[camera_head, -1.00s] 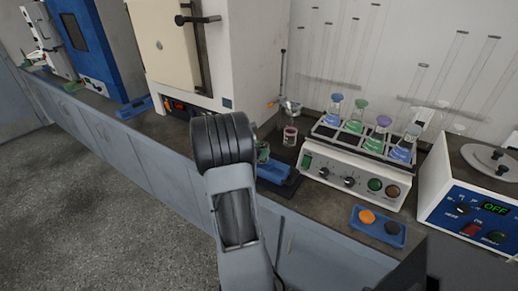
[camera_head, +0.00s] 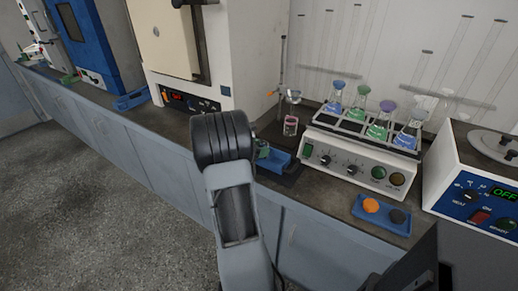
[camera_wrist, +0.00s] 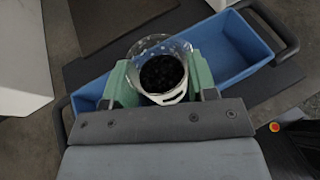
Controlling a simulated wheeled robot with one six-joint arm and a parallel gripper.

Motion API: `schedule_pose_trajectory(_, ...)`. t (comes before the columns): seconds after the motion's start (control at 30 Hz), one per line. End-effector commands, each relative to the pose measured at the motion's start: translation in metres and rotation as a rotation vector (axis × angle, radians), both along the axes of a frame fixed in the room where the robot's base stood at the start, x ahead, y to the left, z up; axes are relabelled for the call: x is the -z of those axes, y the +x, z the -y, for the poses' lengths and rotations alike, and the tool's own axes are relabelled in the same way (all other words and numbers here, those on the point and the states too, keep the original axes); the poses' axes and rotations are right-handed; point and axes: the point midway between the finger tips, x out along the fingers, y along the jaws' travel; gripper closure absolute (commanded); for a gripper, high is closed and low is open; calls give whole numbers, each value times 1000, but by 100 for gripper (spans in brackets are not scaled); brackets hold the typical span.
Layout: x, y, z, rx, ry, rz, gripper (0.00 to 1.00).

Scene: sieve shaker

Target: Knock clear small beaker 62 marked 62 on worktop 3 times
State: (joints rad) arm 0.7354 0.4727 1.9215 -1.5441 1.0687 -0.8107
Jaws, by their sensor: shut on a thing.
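In the wrist view, a small clear beaker (camera_wrist: 160,52) holding dark grains stands between the green finger pads of my gripper (camera_wrist: 160,82). My gripper is shut on it. The beaker is over or in front of a long blue tray (camera_wrist: 232,42); whether it touches anything below cannot be told. No number 62 can be read on it. In the head view my arm hides most of my gripper; a bit of green (camera_head: 262,149) shows beside the blue tray (camera_head: 277,163) on the dark worktop (camera_head: 318,190).
A white shaker (camera_head: 350,165) with several coloured flasks stands right of the blue tray. Behind the tray a glass with pink contents (camera_head: 290,126) stands by a metal stand. A blue tray with orange and dark discs (camera_head: 382,216) lies at the front edge. A white oven (camera_head: 190,90) stands left.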

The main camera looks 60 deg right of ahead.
Motion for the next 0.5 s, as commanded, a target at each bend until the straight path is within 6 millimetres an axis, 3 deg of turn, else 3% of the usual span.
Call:
schedule_pose_trajectory(0.03, 10, -2, -3, 1, 21, -2, 78)
schedule_pose_trajectory(0.23, 12, -2, -4, 1, 30, -3, 78)
schedule_pose_trajectory(0.5, -11, -2, -4, 2, 29, -4, 78)
